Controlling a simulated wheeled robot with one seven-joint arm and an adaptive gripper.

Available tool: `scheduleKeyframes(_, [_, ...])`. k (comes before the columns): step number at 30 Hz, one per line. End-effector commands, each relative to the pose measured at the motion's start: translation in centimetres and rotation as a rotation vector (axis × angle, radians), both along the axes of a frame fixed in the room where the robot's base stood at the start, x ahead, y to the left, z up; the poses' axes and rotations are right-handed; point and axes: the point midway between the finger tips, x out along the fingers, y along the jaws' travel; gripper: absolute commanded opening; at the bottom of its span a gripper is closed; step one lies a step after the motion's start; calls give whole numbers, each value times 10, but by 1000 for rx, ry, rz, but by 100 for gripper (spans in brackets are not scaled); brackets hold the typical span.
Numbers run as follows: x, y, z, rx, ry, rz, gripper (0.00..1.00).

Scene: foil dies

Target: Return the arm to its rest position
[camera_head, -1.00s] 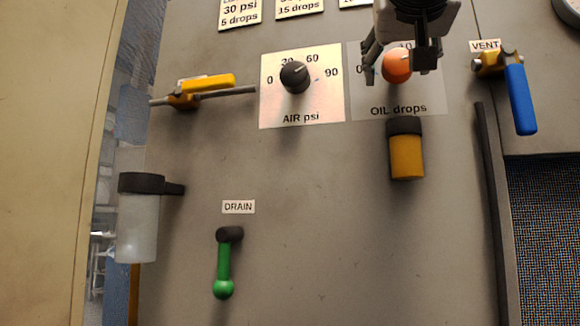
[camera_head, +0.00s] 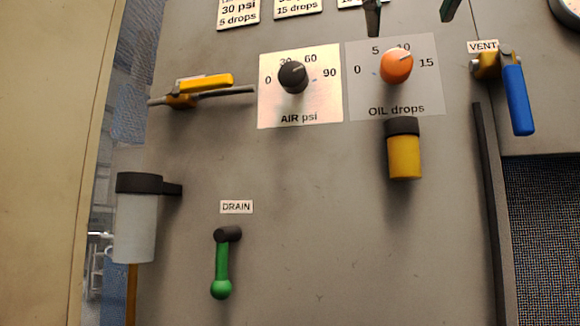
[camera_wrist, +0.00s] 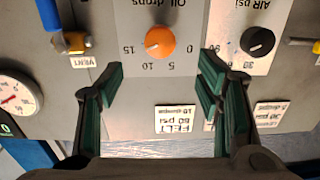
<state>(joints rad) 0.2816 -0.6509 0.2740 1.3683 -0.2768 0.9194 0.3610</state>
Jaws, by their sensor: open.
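My gripper (camera_head: 411,12) shows only as two fingertips at the top edge of the head view, spread apart above the oil dial panel. In the wrist view my gripper (camera_wrist: 162,85) is open, with nothing between its green-padded fingers. The orange oil drops knob (camera_head: 396,66) stands below the fingertips, clear of them. It also shows in the wrist view (camera_wrist: 160,42), beyond the fingers. The rest of my arm is out of the head view.
The black air psi knob (camera_head: 293,77) is left of the oil knob. A vent valve with a blue handle (camera_head: 517,98) stands at the right. A yellow-handled valve (camera_head: 205,81), a green drain lever (camera_head: 221,265) and an amber cup (camera_head: 404,156) also project from the panel. A gauge (camera_wrist: 18,102) shows in the wrist view.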

Motion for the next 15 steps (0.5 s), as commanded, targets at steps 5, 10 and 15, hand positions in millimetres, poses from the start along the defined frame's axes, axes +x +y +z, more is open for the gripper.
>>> scheduleKeyframes(5, [0, 0, 0, 0, -1, 0, 59])
scheduleKeyframes(10, [0, 0, 0, 0, 0, 0, 59])
scheduleKeyframes(15, [9, -7, -27, 10, 67, -2, 59])
